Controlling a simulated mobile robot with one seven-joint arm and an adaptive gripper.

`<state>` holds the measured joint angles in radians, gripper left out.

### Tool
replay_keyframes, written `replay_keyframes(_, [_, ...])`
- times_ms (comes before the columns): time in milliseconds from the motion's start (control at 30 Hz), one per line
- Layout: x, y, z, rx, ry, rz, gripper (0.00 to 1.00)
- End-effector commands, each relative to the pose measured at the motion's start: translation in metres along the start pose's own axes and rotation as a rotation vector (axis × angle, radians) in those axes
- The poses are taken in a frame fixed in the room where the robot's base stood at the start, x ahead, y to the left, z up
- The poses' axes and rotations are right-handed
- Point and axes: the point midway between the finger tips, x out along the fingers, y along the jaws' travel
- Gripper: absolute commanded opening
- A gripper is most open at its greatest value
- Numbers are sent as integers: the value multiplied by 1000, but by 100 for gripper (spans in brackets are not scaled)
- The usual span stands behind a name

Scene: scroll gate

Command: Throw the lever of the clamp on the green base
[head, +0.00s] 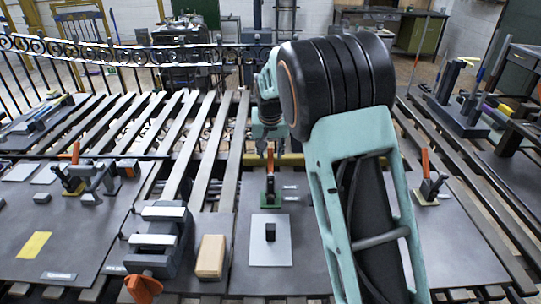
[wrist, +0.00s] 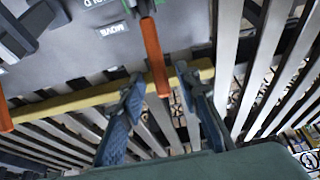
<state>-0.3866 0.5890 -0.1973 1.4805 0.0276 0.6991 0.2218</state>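The clamp on the green base (head: 271,197) stands upright on the dark plate in the middle of the head view. Its orange lever (head: 270,160) points up. My gripper (head: 267,148) is just above and behind this lever. In the wrist view my gripper (wrist: 160,78) is open, with one blue-grey finger on each side of the orange lever's end (wrist: 155,55). Gaps show between the lever and both fingers. A little of the green base (wrist: 143,6) shows at the top edge of the wrist view; the rest of the clamp is cut off.
Other clamps with orange levers stand left (head: 73,178) and right (head: 428,185). In front are a vise (head: 158,240), a wooden block (head: 211,256) and a light plate (head: 257,255) bearing a black block (head: 270,232).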

Motion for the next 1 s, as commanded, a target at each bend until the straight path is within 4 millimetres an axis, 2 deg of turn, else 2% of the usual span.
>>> replay_keyframes(200, [22, 0, 0, 0, -1, 0, 30])
replay_keyframes(533, [25, 0, 0, 0, 1, -1, 30])
replay_keyframes(800, [25, 0, 0, 0, 1, -1, 2])
replay_keyframes(1000, [24, 0, 0, 0, 1, -1, 0])
